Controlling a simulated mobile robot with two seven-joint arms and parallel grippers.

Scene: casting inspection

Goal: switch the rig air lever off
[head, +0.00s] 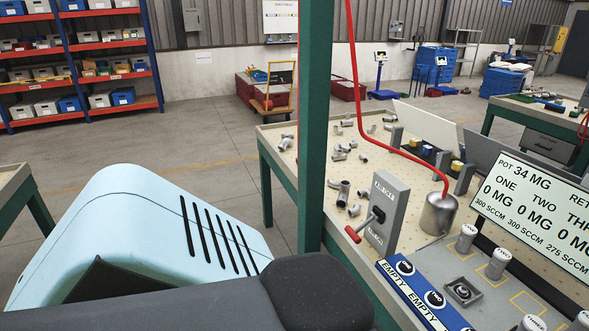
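A grey upright box (388,212) with small lettering stands on the bench right of the green post. A lever with a red grip (353,234) comes out from a dark pivot on its face and points toward the lower left. The lettering is too small to read, so I cannot tell which position is off. A red hose (358,95) runs down to a metal pot (438,213) beside the box. Neither gripper is in view, and nothing is seen touching the lever.
A green post (314,120) rises just left of the box. Loose grey castings (344,192) lie on the bench behind it. A blue-edged panel (408,285), several labelled cylinders (467,238) and a readout screen (540,210) are to the right. Open floor (190,165) lies left.

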